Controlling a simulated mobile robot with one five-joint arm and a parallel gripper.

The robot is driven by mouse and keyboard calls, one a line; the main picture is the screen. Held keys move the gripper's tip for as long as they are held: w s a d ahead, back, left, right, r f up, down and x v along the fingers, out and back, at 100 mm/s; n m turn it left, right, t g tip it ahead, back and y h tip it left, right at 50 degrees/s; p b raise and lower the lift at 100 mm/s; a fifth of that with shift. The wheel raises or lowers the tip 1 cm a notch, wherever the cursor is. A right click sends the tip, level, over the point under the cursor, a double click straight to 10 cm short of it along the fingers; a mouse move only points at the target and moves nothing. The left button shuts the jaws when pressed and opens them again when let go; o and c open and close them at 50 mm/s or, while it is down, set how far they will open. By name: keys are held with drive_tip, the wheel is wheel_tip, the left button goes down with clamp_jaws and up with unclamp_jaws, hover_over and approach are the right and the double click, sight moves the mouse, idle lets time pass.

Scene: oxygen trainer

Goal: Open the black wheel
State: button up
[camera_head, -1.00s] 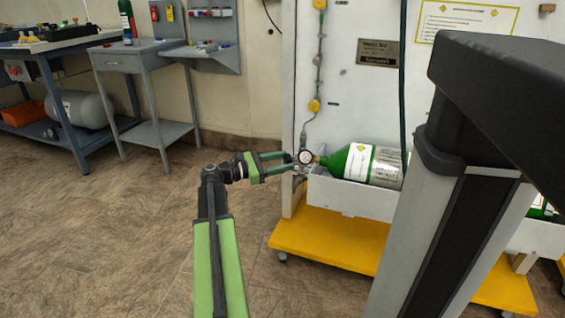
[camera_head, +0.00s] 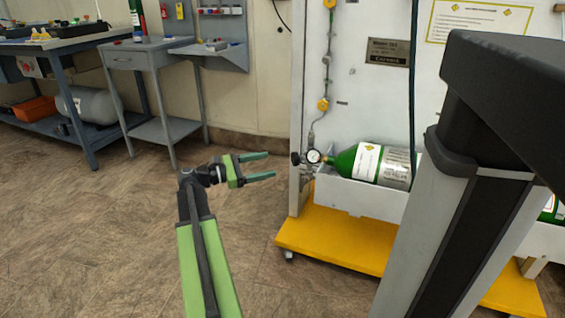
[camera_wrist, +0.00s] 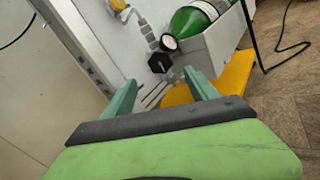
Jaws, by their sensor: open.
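The black wheel (camera_head: 295,159) sits at the left end of the valve fitting, left of a round white gauge (camera_head: 314,156). In the wrist view the black wheel (camera_wrist: 159,63) is ahead of the fingers, beside the gauge (camera_wrist: 169,43). The gauge fitting joins the neck of a green and white cylinder (camera_head: 375,163) lying on its side. My gripper (camera_head: 272,165) is open and empty, a short way left of the wheel and not touching it. Its two green fingers also show in the wrist view (camera_wrist: 160,92), spread apart below the wheel.
The cylinder lies in a white trough (camera_head: 345,197) on a yellow wheeled base (camera_head: 340,238). A white panel (camera_head: 355,95) with a pipe and yellow valves rises behind. A grey side table (camera_head: 150,55) and a blue workbench (camera_head: 75,45) stand at the left. The floor between is clear.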

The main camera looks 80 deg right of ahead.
drive_tip(key=v, duration=0.8)
